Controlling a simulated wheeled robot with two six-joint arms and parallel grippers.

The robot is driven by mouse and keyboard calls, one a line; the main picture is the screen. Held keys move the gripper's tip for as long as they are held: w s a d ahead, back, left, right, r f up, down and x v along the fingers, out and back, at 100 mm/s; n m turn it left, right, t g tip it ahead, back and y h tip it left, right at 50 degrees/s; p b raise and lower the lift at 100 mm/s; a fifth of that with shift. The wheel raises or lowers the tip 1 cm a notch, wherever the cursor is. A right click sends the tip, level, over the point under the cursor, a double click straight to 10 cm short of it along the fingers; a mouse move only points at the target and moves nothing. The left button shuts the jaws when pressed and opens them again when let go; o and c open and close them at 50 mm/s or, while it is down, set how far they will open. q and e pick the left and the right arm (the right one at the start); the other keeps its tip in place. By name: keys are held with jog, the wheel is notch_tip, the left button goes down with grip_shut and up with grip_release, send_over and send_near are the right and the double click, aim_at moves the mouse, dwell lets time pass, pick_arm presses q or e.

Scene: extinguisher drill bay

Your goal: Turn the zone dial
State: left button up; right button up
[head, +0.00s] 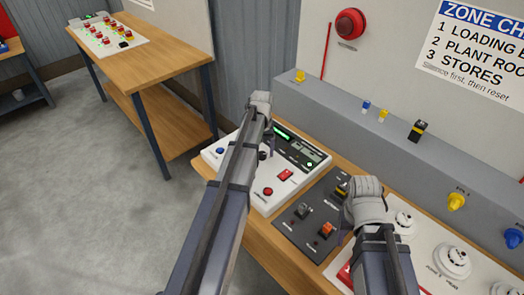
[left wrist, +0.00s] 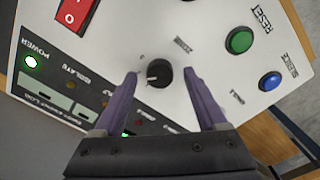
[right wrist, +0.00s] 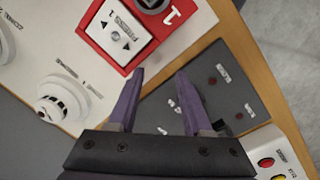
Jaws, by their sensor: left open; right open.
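The zone dial (left wrist: 158,71), a small round black knob with a pale pointer mark, is on the white control panel (left wrist: 215,55). In the left wrist view it sits between the fingertips of my left gripper (left wrist: 162,76), with a gap visible on both sides. My left gripper (head: 262,105) is open and over the panel in the head view, where its arm partly covers the panel. My right gripper (head: 366,200) is open and empty above the dark switch plate (head: 290,222). In the right wrist view my right gripper (right wrist: 160,73) is near a red call point (right wrist: 118,30).
The panel also carries a green button (left wrist: 239,40), a blue button (left wrist: 270,81) and a red rocker switch (left wrist: 73,12). White detectors (head: 452,260) stand at the right. A grey ledge (head: 325,105) runs behind the bench. Another wooden table (head: 170,45) is at the back left.

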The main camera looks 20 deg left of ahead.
aim_at(262, 154)
pick_arm(q)
notch_tip(262, 154, up, 8)
jog(key=p, duration=0.7)
jog(key=shift+f, duration=0.25)
jog(key=s+d+m, duration=0.1)
jog(key=s+d, duration=0.1)
jog(key=d, duration=0.2)
jog(key=s+d+f+m+b, duration=0.1)
jog(key=s+d, duration=0.2)
jog(key=d, duration=0.2)
jog(key=s+d+f+m+b, duration=0.1)
jog(key=s+d, duration=0.2)
jog(key=d, duration=0.1)
jog(key=shift+s+d, duration=0.1)
jog(key=shift+d, duration=0.05)
jog(key=s+d+f+m+y+b, duration=0.1)
jog(key=s+d+m, duration=0.4)
jog(key=s+d, duration=0.7)
jog(key=shift+s+f+b, duration=0.4)
jog(key=shift+s+b, duration=0.05)
jog(key=shift+s, duration=0.65)
jog(key=shift+c, duration=0.2)
